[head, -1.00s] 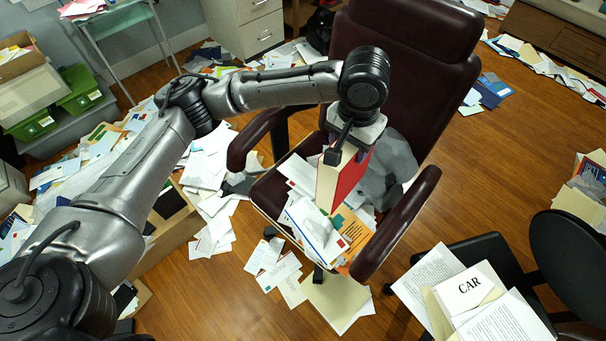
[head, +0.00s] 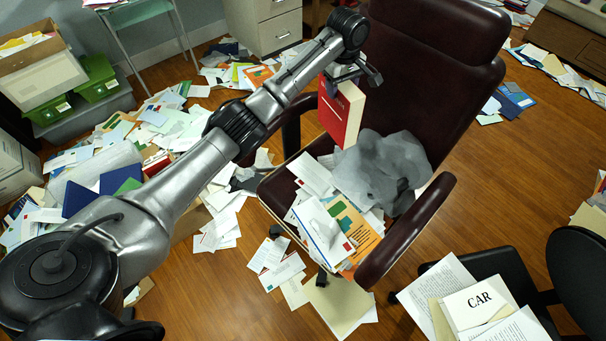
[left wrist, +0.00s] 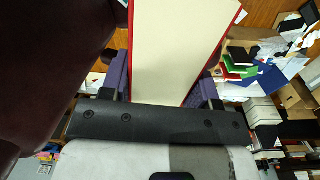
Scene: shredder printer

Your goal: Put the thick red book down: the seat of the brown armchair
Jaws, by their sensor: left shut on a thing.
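The thick red book (head: 343,112) hangs upright from my left gripper (head: 352,76), with its red cover facing the head camera. In the left wrist view the book's pale page edges (left wrist: 180,50) fill the space between the two purple finger pads. The brown armchair (head: 425,75) stands behind and below it. Its seat (head: 270,190) is largely covered by loose papers (head: 330,215) and a crumpled grey bag (head: 382,168). The book is near the seat's far left part, beside the left armrest; whether it touches anything there I cannot tell. My right gripper is not seen.
Papers litter the floor at left. Green boxes (head: 98,80) and a grey cabinet (head: 265,25) stand at the back. Wooden floor at right (head: 500,170) is mostly clear.

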